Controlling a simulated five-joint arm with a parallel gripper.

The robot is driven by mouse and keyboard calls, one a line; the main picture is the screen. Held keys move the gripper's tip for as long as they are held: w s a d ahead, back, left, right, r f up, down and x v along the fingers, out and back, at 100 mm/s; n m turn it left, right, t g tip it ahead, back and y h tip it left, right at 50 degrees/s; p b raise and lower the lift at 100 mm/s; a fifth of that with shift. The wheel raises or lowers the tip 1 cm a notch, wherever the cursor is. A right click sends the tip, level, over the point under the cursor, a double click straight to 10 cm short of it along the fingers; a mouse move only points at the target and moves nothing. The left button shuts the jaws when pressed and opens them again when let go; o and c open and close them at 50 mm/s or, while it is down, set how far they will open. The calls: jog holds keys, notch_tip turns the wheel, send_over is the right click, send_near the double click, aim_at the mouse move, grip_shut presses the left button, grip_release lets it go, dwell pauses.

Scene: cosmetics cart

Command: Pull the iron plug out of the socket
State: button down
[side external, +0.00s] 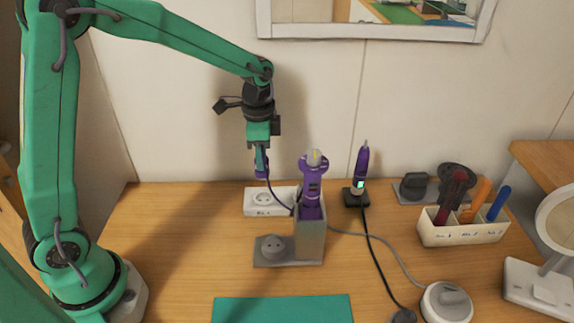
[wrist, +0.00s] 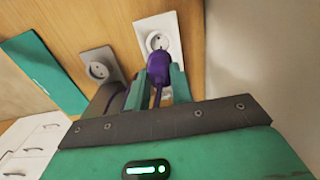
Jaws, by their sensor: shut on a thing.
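The purple iron plug (side external: 262,171) is held between the fingers of my gripper (side external: 260,157), above the white wall-side socket block (side external: 252,209). The socket's round outlet shows uncovered below the plug, and the plug looks apart from it. In the wrist view the purple plug (wrist: 158,66) sits between the two green fingers, with the white socket (wrist: 167,22) beyond it and its holes visible. A thin purple cord runs from the plug down toward the purple iron (side external: 312,185), which stands upright in a grey holder (side external: 309,240).
A grey socket plate (side external: 266,258) lies in front of the white block, beside the holder. A second purple tool (side external: 361,168) stands on a black base to the right. A compartment tray (side external: 460,234) and round white device (side external: 447,303) are farther right. The desk's left is clear.

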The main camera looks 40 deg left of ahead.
jog(key=shift+r, duration=0.6)
